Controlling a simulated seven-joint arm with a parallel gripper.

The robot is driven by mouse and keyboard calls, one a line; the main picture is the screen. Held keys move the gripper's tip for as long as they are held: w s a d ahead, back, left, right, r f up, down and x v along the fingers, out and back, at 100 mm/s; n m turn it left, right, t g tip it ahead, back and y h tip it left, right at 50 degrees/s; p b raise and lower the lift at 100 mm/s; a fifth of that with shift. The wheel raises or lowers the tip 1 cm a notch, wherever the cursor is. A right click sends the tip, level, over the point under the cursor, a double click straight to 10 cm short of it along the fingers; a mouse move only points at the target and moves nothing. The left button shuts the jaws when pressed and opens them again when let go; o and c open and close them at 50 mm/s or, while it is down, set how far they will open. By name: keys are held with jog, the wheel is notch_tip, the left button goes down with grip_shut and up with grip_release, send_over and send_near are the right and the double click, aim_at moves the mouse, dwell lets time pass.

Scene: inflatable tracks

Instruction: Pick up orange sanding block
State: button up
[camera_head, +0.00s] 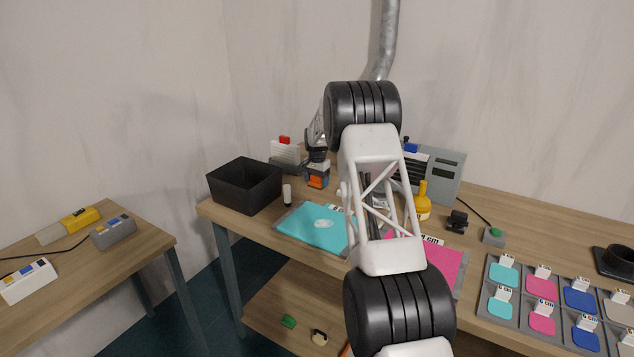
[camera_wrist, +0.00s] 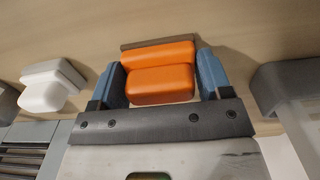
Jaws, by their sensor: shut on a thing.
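The orange sanding block (camera_wrist: 160,82) sits between the two blue-grey fingers of my gripper (camera_wrist: 162,84) in the wrist view. The fingers touch its left and right sides, and a brown-grey strip shows along its far edge. In the head view the block (camera_head: 317,181) shows as a small orange patch at my gripper (camera_head: 317,175), over the back part of the workbench (camera_head: 265,226). I cannot tell whether the block is lifted or still rests on the bench. My arm hides part of the bench.
A black bin (camera_head: 243,186) stands left of my gripper, with a small white cylinder (camera_head: 287,195) near it. A grey device with a red top (camera_head: 286,152) stands behind. A turquoise sheet (camera_head: 310,228) lies in front. A yellow bottle (camera_head: 422,202) is to the right.

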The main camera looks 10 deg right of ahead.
jog(key=shift+r, duration=1.55)
jog(key=shift+s+r, duration=0.15)
jog(key=shift+s, duration=0.05)
jog(key=shift+s+a+r, duration=0.25)
jog(key=shift+s, duration=2.35)
jog(key=shift+s+a+r, duration=0.2)
jog(key=shift+s+a, duration=0.1)
jog(key=shift+s, duration=2.3)
jog(key=shift+s+a+r, duration=0.25)
jog(key=shift+s, duration=2.35)
